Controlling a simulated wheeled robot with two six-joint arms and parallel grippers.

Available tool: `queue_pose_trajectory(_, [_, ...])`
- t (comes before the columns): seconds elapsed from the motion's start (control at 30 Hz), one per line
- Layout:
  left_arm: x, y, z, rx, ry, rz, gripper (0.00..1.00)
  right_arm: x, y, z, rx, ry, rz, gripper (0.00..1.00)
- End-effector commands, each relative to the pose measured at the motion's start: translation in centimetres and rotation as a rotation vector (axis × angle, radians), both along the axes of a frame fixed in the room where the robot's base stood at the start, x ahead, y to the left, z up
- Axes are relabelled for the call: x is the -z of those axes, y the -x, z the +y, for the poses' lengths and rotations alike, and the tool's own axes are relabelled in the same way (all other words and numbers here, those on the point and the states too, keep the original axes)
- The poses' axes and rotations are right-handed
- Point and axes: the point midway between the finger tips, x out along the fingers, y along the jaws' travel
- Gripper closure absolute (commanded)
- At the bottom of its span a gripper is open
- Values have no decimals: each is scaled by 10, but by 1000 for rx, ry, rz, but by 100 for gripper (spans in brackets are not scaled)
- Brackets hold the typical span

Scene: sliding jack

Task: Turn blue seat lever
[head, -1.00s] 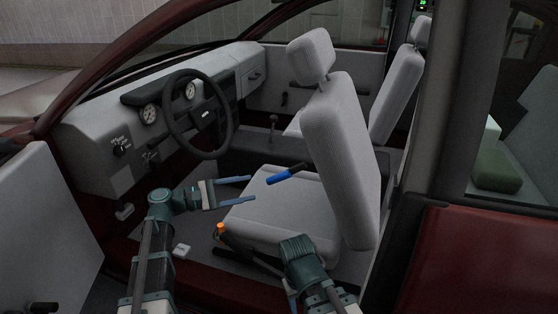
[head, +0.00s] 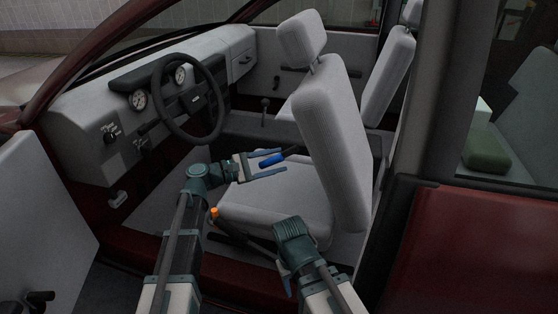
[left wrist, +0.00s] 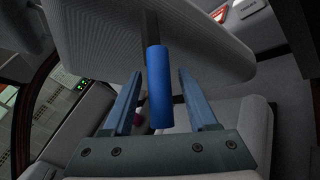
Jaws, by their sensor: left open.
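The blue seat lever (head: 271,160) sticks out toward my left gripper above the driver's seat cushion, beside the backrest. My left gripper (head: 282,162) is open, with one finger on each side of the blue handle. In the left wrist view the blue lever (left wrist: 159,90) stands between the two fingers (left wrist: 155,95), with a visible gap on both sides. Its dark shaft runs up to the light grey seat backrest. My right gripper (head: 284,270) is low by the seat's near side. Its fingers are mostly hidden, so its opening cannot be told.
The driver's seat backrest (head: 335,150) rises just right of the lever. An orange-tipped lever (head: 214,213) is low at the seat's near side. The steering wheel (head: 190,103) and dashboard (head: 95,120) are left. The dark red door sill (head: 140,243) lies in front.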

Motion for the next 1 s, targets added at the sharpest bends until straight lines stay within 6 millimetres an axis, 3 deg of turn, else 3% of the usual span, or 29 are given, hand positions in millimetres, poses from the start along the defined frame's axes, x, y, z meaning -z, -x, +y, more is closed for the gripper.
queue_pose_trajectory(0.2, [0, -4, -12, 0, 0, 0, 42, 0, 0, 0, 0, 0, 0, 50])
queue_pose_trajectory(0.5, [0, -5, -13, 0, 0, 0, 43, 0, 0, 0, 0, 0, 0, 50])
queue_pose_trajectory(0.8, [0, -4, -13, 0, 0, 0, 97, 0, 0, 0, 0, 0, 0, 50])
queue_pose_trajectory(1.0, [0, -4, -13, 0, 0, 0, 100, 0, 0, 0, 0, 0, 0, 50])
